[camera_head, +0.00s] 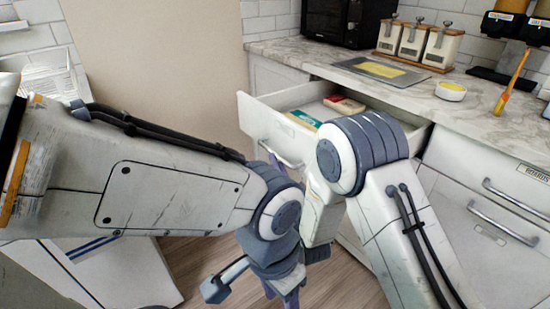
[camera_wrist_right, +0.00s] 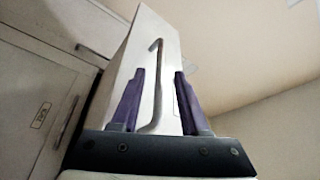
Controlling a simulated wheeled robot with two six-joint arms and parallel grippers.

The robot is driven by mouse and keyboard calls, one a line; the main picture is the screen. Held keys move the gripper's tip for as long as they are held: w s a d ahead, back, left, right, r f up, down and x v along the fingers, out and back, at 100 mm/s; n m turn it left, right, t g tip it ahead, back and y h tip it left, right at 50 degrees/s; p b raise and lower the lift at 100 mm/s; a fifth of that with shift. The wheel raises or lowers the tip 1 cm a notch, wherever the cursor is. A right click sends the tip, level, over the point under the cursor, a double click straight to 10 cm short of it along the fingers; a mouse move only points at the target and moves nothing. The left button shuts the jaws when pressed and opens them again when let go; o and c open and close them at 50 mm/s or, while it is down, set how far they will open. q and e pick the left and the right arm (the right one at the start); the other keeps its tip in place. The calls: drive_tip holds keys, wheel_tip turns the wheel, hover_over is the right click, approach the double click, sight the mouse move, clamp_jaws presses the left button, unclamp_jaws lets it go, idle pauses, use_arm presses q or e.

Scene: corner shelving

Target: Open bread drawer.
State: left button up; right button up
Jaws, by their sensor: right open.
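A white drawer (camera_head: 262,122) under the counter stands pulled out, with packages inside, one teal and white (camera_head: 304,119) and one reddish (camera_head: 344,104). Its grey bar handle (camera_head: 284,160) is on the front; the handle also shows in the right wrist view (camera_wrist_right: 158,88). My right gripper (camera_head: 268,168) is at the handle, largely covered by my arms. In the wrist view its two purple fingers (camera_wrist_right: 157,98) are apart, on either side of the handle. No label is readable on the open drawer.
Closed drawers with bar handles (camera_head: 503,222) are at the right. The marble counter (camera_head: 455,103) above holds a tray (camera_head: 381,71), canisters (camera_head: 414,42), a small bowl (camera_head: 450,91) and a black appliance (camera_head: 345,20). A white cabinet is at the lower left.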

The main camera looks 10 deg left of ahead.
drive_tip(key=shift+x, duration=1.55)
clamp_jaws()
